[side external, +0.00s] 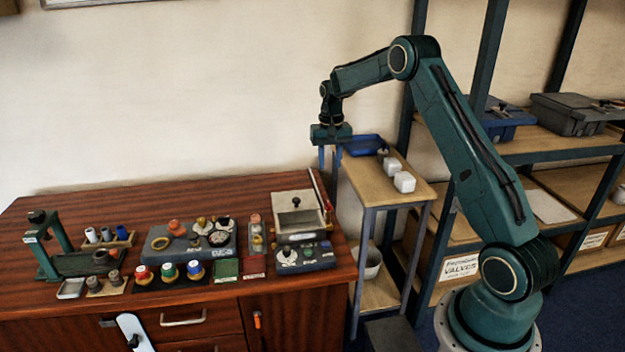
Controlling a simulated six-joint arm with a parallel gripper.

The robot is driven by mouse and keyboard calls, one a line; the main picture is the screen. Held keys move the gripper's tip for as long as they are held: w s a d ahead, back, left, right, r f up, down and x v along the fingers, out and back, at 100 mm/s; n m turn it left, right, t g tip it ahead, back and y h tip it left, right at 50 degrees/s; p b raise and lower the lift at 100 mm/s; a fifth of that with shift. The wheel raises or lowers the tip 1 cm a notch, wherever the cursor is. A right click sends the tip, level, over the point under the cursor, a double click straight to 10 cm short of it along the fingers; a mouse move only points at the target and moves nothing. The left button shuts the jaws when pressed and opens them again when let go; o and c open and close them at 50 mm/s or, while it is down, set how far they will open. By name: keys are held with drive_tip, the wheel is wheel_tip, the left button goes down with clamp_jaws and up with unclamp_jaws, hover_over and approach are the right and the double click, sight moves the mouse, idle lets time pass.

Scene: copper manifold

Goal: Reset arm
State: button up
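My arm is dark green and reaches up and over to the left from its base at the lower right. My gripper (329,156) points down near the right end of the wooden bench (60,205), in the air by the small side stand (367,178). Its two blue fingers look apart, with a gap between them and nothing visible in it.
The bench holds a green press frame (45,238), a grey tray of fittings (190,240) and red, green and blue capped pieces (168,271). The stand carries a blue tray (362,146) and white blocks (404,182). Shelving (560,148) fills the right. Air above the bench is clear.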

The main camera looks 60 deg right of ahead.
drive_tip(key=s+a+r+n+t, duration=0.1)
drive_tip(key=s+a+r+n, duration=0.1)
drive_tip(key=s+a+r, duration=0.5)
drive_tip(key=s+a+r+n+t, duration=0.1)
drive_tip(key=s+a+r+n, duration=0.15)
drive_tip(key=a+r, duration=0.8)
drive_tip(key=s+a+n+t, duration=0.1)
drive_tip(key=s+a, duration=0.4)
drive_tip(key=s, duration=0.6)
drive_tip(key=s+a+n+t, duration=0.2)
drive_tip(key=s+a, duration=0.4)
drive_tip(key=s, duration=0.5)
drive_tip(key=shift+r+n+t, duration=0.2)
drive_tip(key=shift+n+t, duration=0.1)
drive_tip(key=shift+n, duration=0.35)
drive_tip(key=shift+c, duration=0.2)
